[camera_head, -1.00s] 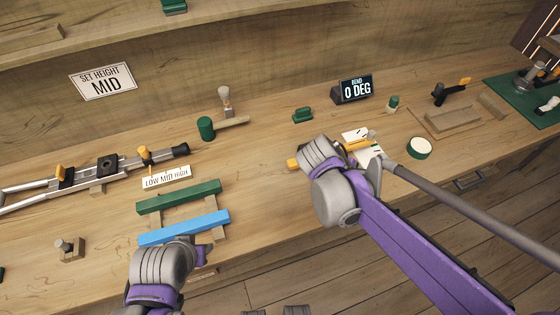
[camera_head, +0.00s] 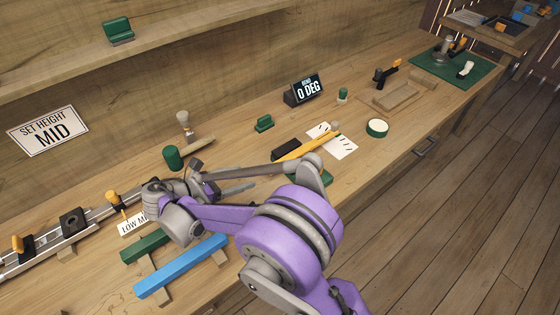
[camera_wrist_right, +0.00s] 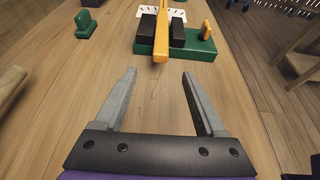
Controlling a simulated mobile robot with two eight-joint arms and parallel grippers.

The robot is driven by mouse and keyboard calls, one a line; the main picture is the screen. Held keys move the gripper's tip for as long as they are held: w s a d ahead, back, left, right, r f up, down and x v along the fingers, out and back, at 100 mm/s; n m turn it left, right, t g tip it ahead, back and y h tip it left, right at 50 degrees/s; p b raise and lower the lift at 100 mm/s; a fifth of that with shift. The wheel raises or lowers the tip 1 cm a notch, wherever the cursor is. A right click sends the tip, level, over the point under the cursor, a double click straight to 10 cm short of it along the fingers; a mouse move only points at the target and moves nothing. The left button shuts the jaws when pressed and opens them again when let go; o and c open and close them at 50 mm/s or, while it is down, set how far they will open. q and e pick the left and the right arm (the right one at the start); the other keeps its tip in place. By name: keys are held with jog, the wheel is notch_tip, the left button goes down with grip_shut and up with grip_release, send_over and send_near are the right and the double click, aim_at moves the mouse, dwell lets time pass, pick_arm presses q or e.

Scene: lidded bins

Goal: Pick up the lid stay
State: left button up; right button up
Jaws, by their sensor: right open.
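A silver two-rail assembly (camera_head: 83,231) with orange clamps and a black block lies at the left of the bench in the head view; it looks like the lid stay, though I cannot be sure. My arm hides its right end. My right gripper (camera_head: 245,187) is low over the bench, right of the assembly, with its fingers pointing right. In the right wrist view the right gripper (camera_wrist_right: 158,76) is open and empty. An orange bar (camera_wrist_right: 161,32) between black blocks on a green base (camera_wrist_right: 203,48) lies ahead, apart from the fingertips. My left gripper is out of view.
A blue bar (camera_head: 182,266) and a green bar (camera_head: 147,247) lie in front, below my arm. A green cylinder (camera_head: 172,157) stands behind it. Bare wood lies between the right fingers.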

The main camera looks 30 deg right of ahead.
aim_at(267, 170)
jog(key=x, duration=1)
jog(key=shift+d, duration=0.1)
grip_shut()
